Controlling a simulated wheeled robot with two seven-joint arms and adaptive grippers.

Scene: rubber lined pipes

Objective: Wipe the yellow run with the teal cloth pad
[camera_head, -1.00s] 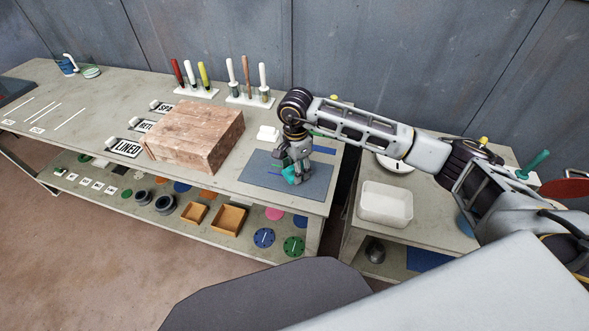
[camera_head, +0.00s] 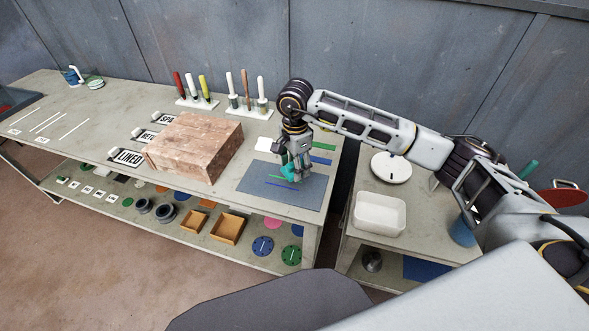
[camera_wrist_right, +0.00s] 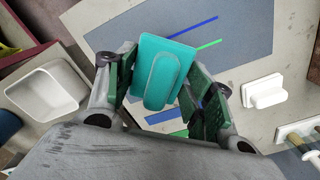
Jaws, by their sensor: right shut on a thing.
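My right gripper (camera_head: 290,174) is over the blue-grey mat (camera_head: 300,197) at the right end of the long bench, pointing down. It is shut on the teal cloth pad (camera_wrist_right: 151,68), gripping its raised handle between green-lined fingers. The teal cloth pad also shows low at the fingertips in the head view (camera_head: 289,169), at or just above the mat; contact cannot be told. A green strip (camera_wrist_right: 207,45) and a blue strip (camera_wrist_right: 195,28) lie on the mat beside the pad. No yellow strip is visible; the pad and fingers cover part of the mat. My left gripper is not in view.
A white block (camera_head: 264,143) lies behind the mat. Racks of coloured tools (camera_head: 250,107) stand at the back. A white tray (camera_head: 380,213) is on the right-hand bench, across a gap.

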